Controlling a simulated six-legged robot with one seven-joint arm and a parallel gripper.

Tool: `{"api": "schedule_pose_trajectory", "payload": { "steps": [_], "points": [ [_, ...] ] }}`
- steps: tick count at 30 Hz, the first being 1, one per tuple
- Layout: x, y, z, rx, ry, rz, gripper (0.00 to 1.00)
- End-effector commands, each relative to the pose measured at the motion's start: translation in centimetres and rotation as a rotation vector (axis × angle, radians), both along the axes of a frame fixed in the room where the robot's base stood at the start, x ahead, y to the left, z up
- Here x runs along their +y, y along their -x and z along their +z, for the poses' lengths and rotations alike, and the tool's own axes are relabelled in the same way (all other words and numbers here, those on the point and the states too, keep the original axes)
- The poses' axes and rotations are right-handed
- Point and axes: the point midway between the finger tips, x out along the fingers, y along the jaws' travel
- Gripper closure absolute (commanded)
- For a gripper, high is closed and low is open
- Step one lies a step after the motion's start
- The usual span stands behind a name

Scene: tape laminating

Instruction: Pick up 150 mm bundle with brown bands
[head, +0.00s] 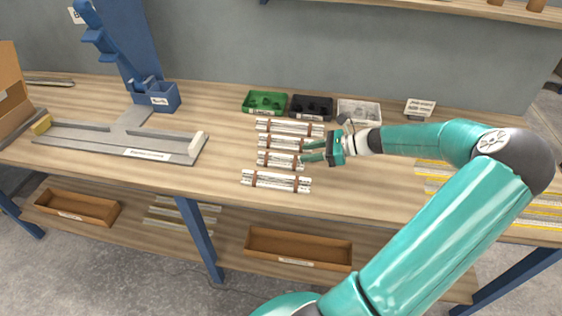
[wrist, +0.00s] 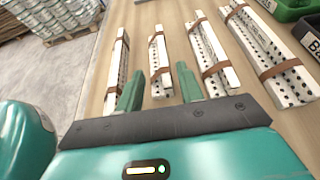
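Several bundles of white perforated strips with brown bands lie side by side on the wooden bench. A short bundle (wrist: 158,55) lies between the fingertips in the wrist view; in the head view it seems to be the third bundle from the back (head: 279,160). My gripper (head: 303,151) is open and empty at the right ends of the middle bundles. In the wrist view its two green fingers (wrist: 159,72) point along the short bundle, one on each side. I cannot tell whether they touch it. No length marking is readable.
Neighbouring bundles lie close on both sides: a long front one (head: 276,181), another (head: 280,142) and a long back one (head: 290,127). Green (head: 264,103), black (head: 311,107) and white (head: 359,112) bins stand behind. A grey fixture (head: 120,141) is at left.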

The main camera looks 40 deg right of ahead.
Motion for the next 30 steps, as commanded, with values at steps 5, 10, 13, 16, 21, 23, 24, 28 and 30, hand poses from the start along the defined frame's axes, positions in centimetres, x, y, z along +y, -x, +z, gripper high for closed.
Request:
{"api": "schedule_pose_trajectory", "payload": {
  "steps": [5,10,13,16,21,23,24,28,30],
  "points": [
    [1.4,-1.8,-1.0,0.000,-0.001,0.002,0.63],
    [2.1,-2.8,-1.4,-0.002,0.001,0.004,0.63],
    [2.8,-4.1,-1.9,-0.001,-0.002,0.004,0.63],
    [3.6,-5.3,-2.5,-0.001,0.000,0.004,0.63],
    [4.3,-6.2,-2.9,-0.001,0.001,0.002,0.63],
    [4.3,-6.2,-2.9,0.000,0.002,0.001,0.63],
    [4.2,-6.2,-2.9,0.000,0.002,0.001,0.63],
    [4.2,-6.2,-2.9,0.000,0.002,0.001,0.71],
    [4.2,-6.2,-2.9,0.000,0.002,0.001,0.84]
  ]
}}
